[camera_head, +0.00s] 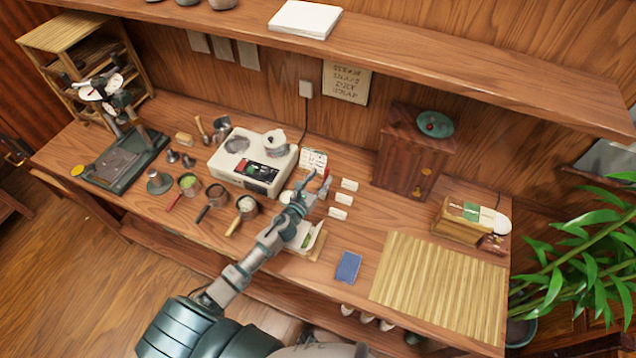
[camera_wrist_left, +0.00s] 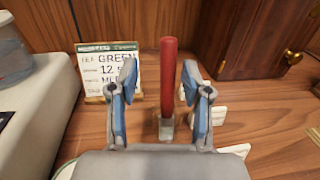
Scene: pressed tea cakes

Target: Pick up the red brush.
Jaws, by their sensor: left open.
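The red brush (camera_wrist_left: 168,75) shows in the left wrist view as an upright red handle with a greyish lower end near the table. It appears in the gap between the two blue-padded fingers of my left gripper (camera_wrist_left: 159,84), with space on both sides. The fingers are open and not touching it; I cannot tell how far ahead of them it stands. My right gripper is not in view.
A sign card (camera_head: 313,160) stands close behind the gripper, with small white labels (camera_head: 340,213) to its right. A white scale machine (camera_head: 229,163) is at left, a wooden cabinet (camera_head: 408,155) at right. The slatted mat (camera_head: 440,285) is bare.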

